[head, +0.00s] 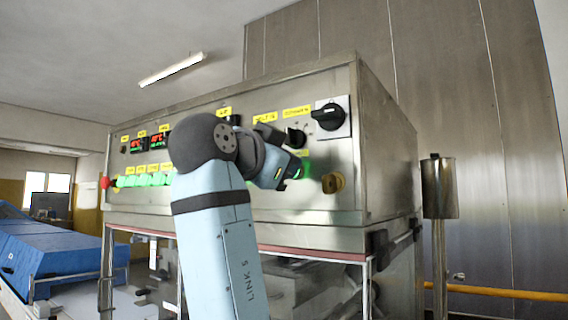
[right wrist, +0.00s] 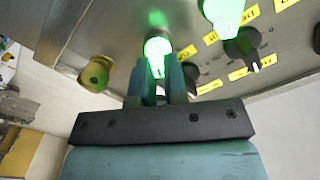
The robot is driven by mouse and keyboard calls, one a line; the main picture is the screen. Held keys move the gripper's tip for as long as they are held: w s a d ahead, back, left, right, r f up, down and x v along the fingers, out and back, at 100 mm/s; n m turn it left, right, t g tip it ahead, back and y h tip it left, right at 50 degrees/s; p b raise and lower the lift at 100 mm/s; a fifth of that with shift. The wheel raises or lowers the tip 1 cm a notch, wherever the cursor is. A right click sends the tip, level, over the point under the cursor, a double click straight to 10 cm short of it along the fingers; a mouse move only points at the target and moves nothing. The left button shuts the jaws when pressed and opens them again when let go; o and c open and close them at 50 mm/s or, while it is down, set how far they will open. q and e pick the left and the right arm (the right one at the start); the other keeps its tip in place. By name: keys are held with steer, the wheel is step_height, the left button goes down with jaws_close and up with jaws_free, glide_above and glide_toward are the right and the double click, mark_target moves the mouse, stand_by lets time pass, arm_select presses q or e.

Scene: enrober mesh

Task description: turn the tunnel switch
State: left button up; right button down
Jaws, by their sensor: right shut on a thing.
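The panel carries a row of green-lit switches (head: 145,180) under small yellow labels too small for me to read surely. My right gripper (head: 292,171) reaches the lower right part of the panel. In the right wrist view my right gripper (right wrist: 158,78) is shut on a glowing green switch (right wrist: 157,50), with one finger on each side. This green switch also shows in the head view (head: 304,169), partly hidden by the gripper. I cannot tell from its label whether it is the tunnel switch. My left gripper is not in view.
A small black switch (head: 296,137) and a large black rotary switch (head: 328,116) are above. A red button (head: 104,183) is far left. A steel cylinder (head: 439,188) stands right.

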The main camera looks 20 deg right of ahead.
steer(key=c, duration=1.2)
jaws_free()
steer(key=shift+o, duration=0.2)
arm_select(q)
steer(key=p, duration=0.2)
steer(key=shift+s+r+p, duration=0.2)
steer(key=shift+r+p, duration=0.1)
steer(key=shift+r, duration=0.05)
arm_select(e)
steer(key=v, duration=1.4)
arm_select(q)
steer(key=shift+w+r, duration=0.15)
arm_select(e)
steer(key=shift+d, duration=0.1)
